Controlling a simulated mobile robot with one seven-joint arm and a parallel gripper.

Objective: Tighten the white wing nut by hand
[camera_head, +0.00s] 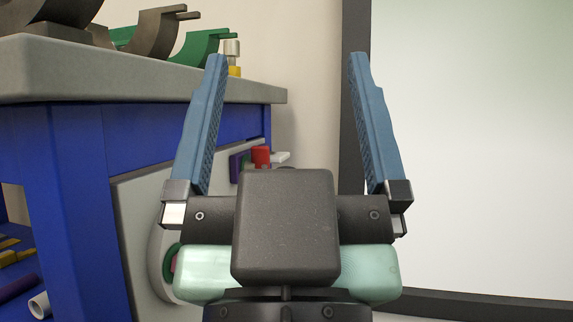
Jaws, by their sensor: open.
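My gripper (286,58) is in the middle of the view, with its two blue fingers wide apart, pointing up and away from me. Nothing is between the fingers. A small white part (281,157) sticks out beside a red knob (261,156) on the side of the blue cart (60,140). It may be the white wing nut, but it is too small to tell its shape. It appears between the fingers in the picture, farther away and lower than the fingertips, apart from them. My gripper body hides the area below it.
The cart's grey top (130,75) carries dark and green half-round clamps (205,45) and a small metal-and-yellow fitting (232,55) near the left finger. A white pipe piece (39,305) lies on a lower shelf. A dark-framed pale panel (470,150) fills the right.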

